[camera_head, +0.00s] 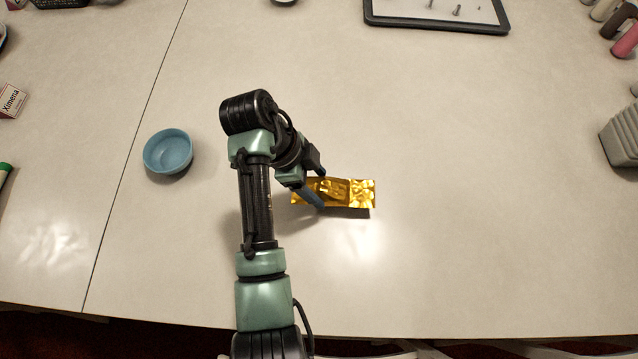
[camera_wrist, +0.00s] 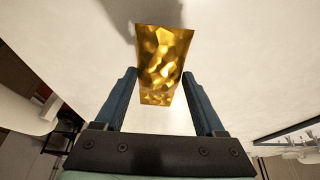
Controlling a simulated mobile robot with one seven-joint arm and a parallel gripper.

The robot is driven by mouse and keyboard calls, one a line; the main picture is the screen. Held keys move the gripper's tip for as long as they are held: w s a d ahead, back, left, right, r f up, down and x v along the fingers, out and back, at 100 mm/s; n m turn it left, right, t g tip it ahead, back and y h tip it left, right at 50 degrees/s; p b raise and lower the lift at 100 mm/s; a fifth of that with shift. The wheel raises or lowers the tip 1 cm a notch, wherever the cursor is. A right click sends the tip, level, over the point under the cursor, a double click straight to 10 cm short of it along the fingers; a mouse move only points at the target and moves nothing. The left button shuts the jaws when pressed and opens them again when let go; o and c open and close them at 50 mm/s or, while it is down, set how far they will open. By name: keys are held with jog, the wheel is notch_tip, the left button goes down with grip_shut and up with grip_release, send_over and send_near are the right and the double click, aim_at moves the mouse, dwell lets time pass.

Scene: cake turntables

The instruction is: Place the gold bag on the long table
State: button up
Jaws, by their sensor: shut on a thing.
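The gold bag (camera_head: 359,194) is shiny and oblong, and appears over the long table (camera_head: 440,270) near the middle of the head view. My gripper (camera_head: 316,187) is shut on the bag's left part. In the wrist view the bag (camera_wrist: 163,60) sits between the two blue fingers of my gripper (camera_wrist: 160,85). A dark shadow lies along the bag's lower edge in the head view. I cannot tell whether the bag touches the tabletop or is slightly above it.
A blue bowl (camera_head: 168,152) stands left of my arm. A dark-framed tray (camera_head: 437,24) with small metal pieces lies at the back. A grey container (camera_head: 622,138) is at the right edge. A small box (camera_head: 11,100) is at far left. The table around the bag is clear.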

notch_tip(320, 180, down, 4)
jog(key=shift+f, duration=0.1)
jog(key=o, duration=1.3)
jog(key=shift+o, duration=0.2)
jog(key=p+v, duration=0.3)
jog(key=v, duration=0.9)
jog(key=w+d+r+n+t+y, duration=0.2)
jog(key=w+r+n+t, duration=0.3)
jog(key=w+r+t, duration=0.55)
notch_tip(320, 180, up, 49)
jog(key=n+t+y, duration=0.2)
jog(key=n+t, duration=1.1)
jog(key=t, duration=0.4)
send_over(316, 192)
jog(key=s+d, duration=0.2)
